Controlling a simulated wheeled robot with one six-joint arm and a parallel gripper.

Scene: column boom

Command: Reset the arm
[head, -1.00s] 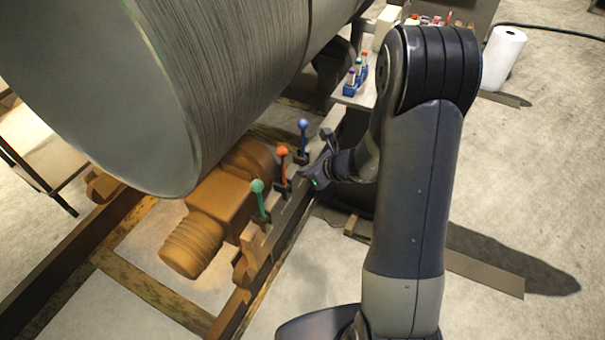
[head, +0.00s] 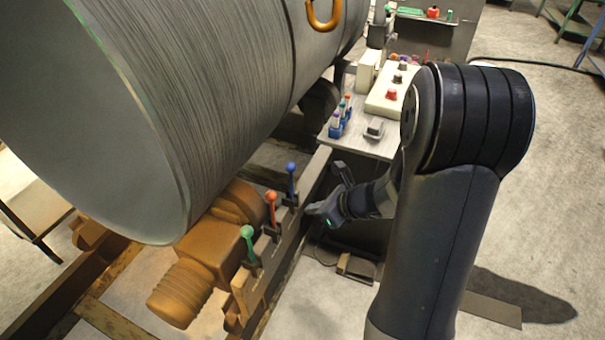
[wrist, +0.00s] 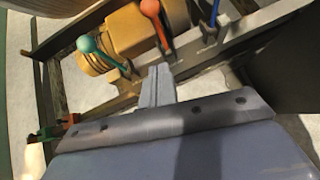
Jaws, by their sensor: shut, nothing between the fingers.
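My gripper (head: 318,210) is at the right of the lever rail in the head view, with a gap between it and the levers. In the wrist view my gripper (wrist: 159,72) shows its fingers together, with nothing between them. Three ball-topped levers stand on the rail: green (head: 248,240), red (head: 271,205) and blue (head: 291,178). In the wrist view the green lever (wrist: 88,45) and the red lever (wrist: 152,10) show beyond the fingertips, the blue one partly at the top.
A large grey cylinder (head: 200,90) fills the upper left above an orange motor (head: 185,285). A side table (head: 375,147) behind my gripper holds a blue rack (head: 338,128) of markers and a control box (head: 388,95). Open concrete floor lies at the right.

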